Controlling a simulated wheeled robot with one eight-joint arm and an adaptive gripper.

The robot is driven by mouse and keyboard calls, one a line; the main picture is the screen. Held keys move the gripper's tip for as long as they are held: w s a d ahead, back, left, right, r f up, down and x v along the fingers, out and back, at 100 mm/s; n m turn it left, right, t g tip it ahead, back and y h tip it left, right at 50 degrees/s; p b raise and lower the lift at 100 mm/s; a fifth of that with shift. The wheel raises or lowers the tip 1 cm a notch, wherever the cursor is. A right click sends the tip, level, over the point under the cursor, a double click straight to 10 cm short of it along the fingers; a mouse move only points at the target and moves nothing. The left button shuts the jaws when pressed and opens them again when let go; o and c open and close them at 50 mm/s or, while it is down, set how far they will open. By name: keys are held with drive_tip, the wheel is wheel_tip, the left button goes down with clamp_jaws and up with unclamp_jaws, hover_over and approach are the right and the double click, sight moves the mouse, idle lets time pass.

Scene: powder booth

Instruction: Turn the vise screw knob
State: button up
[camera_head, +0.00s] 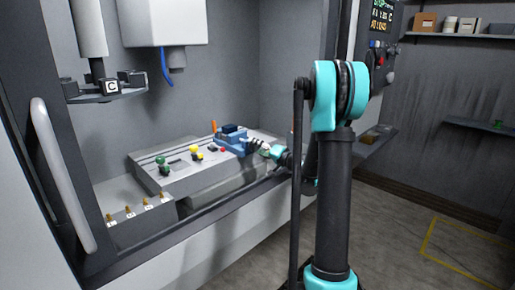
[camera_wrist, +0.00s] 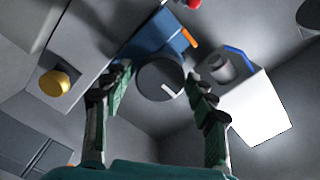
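The blue vise (camera_head: 230,140) sits on the machine table, and its blue body also shows in the wrist view (camera_wrist: 155,38). Its screw knob (camera_wrist: 160,77) is a dark grey disc with a white mark at its lower right. My gripper (camera_wrist: 160,82) is open, with one finger left and one right of the knob. A small gap shows on each side, so I see no firm contact. In the head view my gripper (camera_head: 262,149) is at the right end of the vise, where the knob is too small to make out clearly.
A green knob (camera_head: 163,165), yellow knob (camera_head: 195,153) and red button (camera_head: 222,149) are on the table left of the vise. An orange handle (camera_head: 213,126) stands behind it. The white spindle housing (camera_head: 165,22) hangs above. The door frame with its handle (camera_head: 62,175) is at left.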

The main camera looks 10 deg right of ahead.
drive_tip(key=shift+o, duration=0.6)
drive_tip(key=shift+s+d, duration=0.1)
drive_tip(key=v, duration=1.1)
drive_tip(key=shift+s+d, duration=0.15)
drive_tip(key=shift+s, duration=0.15)
